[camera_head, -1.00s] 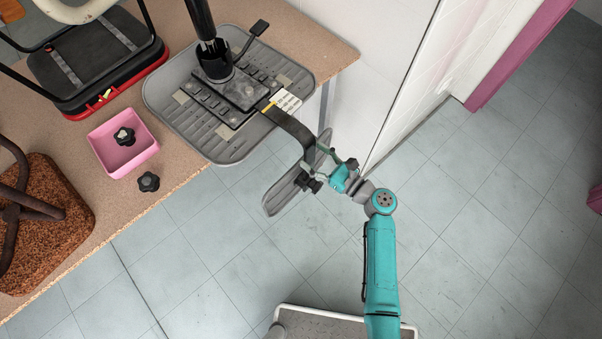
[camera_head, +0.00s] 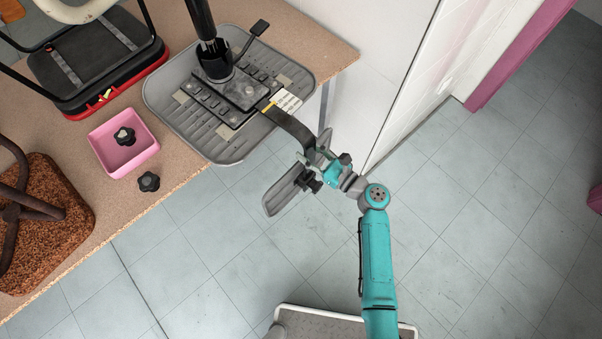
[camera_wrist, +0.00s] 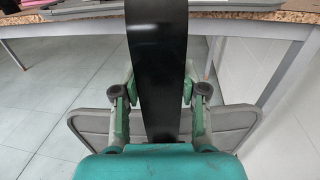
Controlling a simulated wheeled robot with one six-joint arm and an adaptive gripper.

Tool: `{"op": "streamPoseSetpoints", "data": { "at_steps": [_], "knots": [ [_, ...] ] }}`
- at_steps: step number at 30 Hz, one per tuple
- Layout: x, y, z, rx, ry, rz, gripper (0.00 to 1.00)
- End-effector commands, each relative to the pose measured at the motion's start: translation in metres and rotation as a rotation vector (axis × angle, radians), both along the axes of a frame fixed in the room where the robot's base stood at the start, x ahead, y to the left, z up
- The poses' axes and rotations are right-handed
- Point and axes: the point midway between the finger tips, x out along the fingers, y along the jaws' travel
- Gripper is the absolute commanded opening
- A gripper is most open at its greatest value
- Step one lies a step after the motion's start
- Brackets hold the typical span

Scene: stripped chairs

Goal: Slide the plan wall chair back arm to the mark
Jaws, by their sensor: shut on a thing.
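The chair's back arm (camera_head: 289,126) is a flat black bar. It runs from the black mechanism plate (camera_head: 232,92) of an upturned grey chair seat (camera_head: 225,150), out past the table edge. A yellow mark (camera_head: 267,107) crosses the bar near the plate, beside a white label (camera_head: 287,101). The grey backrest (camera_head: 284,194) hangs at the bar's outer end. My gripper (camera_head: 322,160) is shut on the bar outside the table edge. In the wrist view, the fingers of my gripper (camera_wrist: 160,92) flank the bar (camera_wrist: 157,45), with the backrest (camera_wrist: 232,125) behind.
A pink tray (camera_head: 143,143) holds a black knob, and another black knob (camera_head: 149,182) lies beside it on the table (camera_head: 190,185). Other stripped chairs stand at left. A white wall (camera_head: 375,60) rises close behind my gripper.

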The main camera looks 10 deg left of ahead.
Motion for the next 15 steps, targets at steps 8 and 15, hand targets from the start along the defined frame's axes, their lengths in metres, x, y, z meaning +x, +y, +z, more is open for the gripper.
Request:
{"op": "streamPoseSetpoints", "data": {
  "at_steps": [8, 15],
  "knots": [
    [-0.0014, -0.0023, -0.0003, 0.0, 0.0, 0.0, 0.0],
    [-0.0044, -0.0081, -0.0009, 0.0, 0.001, -0.001, 0.0]
  ]
}}
